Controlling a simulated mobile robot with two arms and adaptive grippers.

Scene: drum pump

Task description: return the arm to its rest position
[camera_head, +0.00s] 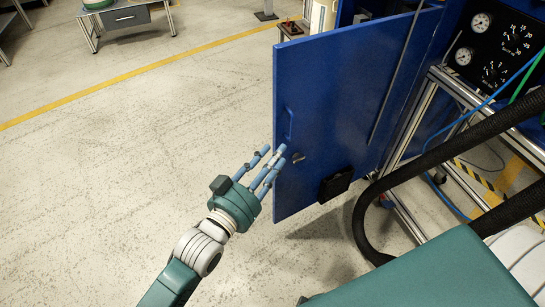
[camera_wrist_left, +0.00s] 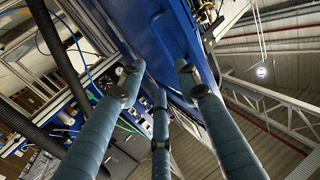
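My left gripper (camera_head: 270,163) is in front of the open blue cabinet door (camera_head: 335,95), by the door's left edge and just below its handle (camera_head: 288,124). Its blue fingers are stretched out and spread, with nothing between them. In the left wrist view the spread fingers (camera_wrist_left: 160,80) point up past the blue door (camera_wrist_left: 165,32). Whether a fingertip touches the door cannot be told. My right gripper is not in view.
A thick black hose (camera_head: 362,215) curves down right of the door. A metal frame (camera_head: 435,90) and a gauge panel (camera_head: 500,42) stand at the right. A grey table (camera_head: 125,17) is far back left. The floor (camera_head: 110,170) at left is clear.

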